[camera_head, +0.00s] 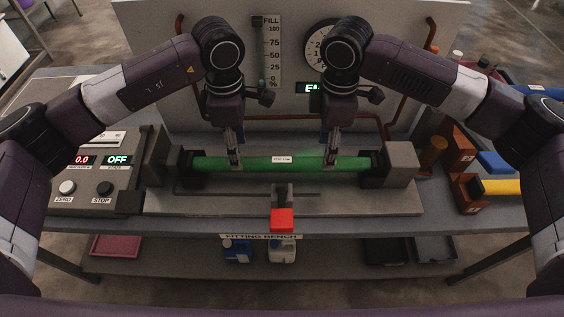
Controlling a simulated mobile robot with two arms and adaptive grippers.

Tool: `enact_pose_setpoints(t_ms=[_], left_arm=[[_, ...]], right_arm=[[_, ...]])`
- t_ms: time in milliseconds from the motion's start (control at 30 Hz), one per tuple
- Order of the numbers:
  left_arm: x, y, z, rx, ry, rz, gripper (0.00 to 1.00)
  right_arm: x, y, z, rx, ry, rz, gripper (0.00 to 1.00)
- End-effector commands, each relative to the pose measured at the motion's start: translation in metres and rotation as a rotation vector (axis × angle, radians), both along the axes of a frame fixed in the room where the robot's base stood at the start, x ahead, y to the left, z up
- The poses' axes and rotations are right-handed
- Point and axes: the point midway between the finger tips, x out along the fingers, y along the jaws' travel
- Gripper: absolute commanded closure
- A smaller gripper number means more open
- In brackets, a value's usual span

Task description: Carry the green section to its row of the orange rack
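The green section (260,163) is a long tube with a white label at its middle. It lies level across the test fixture on the bench, between dark end holders at left and right. My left gripper (235,160) is pointed down at the tube left of the label. My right gripper (330,160) is pointed down at it right of the label. The fingers of both overlap the tube; whether they are closed on it is not clear. The orange rack (463,150) stands at the bench's right, partly hidden by my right arm.
A yellow section (503,187) and a blue section (494,162) lie at the rack. A grey end block (402,163) stands between the tube and rack. A red block (282,220) is at the front, a control box (92,185) at left, a gauge panel (295,60) behind.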

Motion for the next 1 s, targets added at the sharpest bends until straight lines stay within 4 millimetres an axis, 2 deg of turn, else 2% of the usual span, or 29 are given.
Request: enact_pose_setpoints(t_ms=[100,300,467,700,767,1000], left_arm=[[-0.001,0.0,-0.02,0.0,0.003,0.001,0.52],[0.0,0.0,-0.044,0.0,0.002,0.001,0.52],[0.0,0.0,-0.051,-0.001,0.0,0.0,0.52],[0.0,0.0,-0.051,-0.001,-0.001,0.0,0.52],[0.0,0.0,-0.051,-0.001,-0.001,0.0,0.56],[0.0,0.0,-0.051,-0.001,-0.001,0.0,0.83]], right_arm=[[0.0,0.0,-0.02,0.0,0.002,-0.001,0.52],[0.0,0.0,-0.043,0.0,0.002,-0.002,0.52],[0.0,0.0,-0.051,0.0,0.0,-0.001,0.52],[0.0,0.0,-0.051,0.0,0.0,-0.001,0.52],[0.0,0.0,-0.051,0.0,0.0,-0.001,0.56],[0.0,0.0,-0.051,0.001,0.0,-0.001,0.83]])
